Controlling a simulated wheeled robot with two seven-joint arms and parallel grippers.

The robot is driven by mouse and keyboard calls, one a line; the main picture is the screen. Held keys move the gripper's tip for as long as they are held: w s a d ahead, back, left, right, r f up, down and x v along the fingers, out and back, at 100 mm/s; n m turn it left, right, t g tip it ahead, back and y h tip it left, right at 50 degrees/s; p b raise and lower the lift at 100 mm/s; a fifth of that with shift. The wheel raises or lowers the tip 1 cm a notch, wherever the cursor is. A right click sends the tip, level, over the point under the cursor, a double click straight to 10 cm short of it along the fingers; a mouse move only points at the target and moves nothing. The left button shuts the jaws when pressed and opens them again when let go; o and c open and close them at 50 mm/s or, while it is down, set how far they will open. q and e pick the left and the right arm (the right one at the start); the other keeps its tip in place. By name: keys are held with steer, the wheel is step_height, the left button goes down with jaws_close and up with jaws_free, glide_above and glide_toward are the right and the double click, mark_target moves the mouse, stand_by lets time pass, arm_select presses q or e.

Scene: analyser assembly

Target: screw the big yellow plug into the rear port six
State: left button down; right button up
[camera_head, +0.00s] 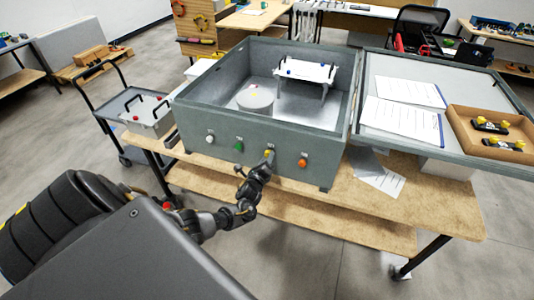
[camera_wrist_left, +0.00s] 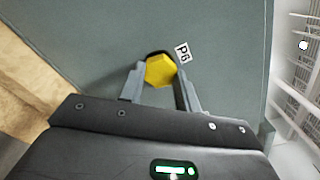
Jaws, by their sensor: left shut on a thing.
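The big yellow plug (camera_wrist_left: 160,71) sits at the port labelled P6 (camera_wrist_left: 183,52) in the left wrist view, its hexagonal head facing me. The fingers of my left gripper (camera_wrist_left: 158,88) are shut on its two sides. In the head view my left gripper (camera_head: 265,163) reaches the wall of the grey analyser box (camera_head: 220,120), and a little of the yellow plug (camera_head: 269,153) shows above it. How deep the plug sits in the port is hidden. My right gripper is not in view.
White (camera_head: 210,138), green (camera_head: 238,146) and orange (camera_head: 302,162) plugs sit in the same wall. The open lid (camera_head: 455,82) lies to the right with papers and a brown tray (camera_head: 455,120). A cart (camera_head: 110,107) stands at the left. The wooden bench edge (camera_head: 440,230) runs below the box.

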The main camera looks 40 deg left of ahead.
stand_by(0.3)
arm_select(q)
steer(key=m+p, duration=0.1)
steer(key=m, duration=0.5)
steer(key=shift+m, duration=0.3)
steer(key=c, duration=0.9)
jaws_free()
steer(key=shift+o, duration=0.2)
steer(key=v, duration=0.7)
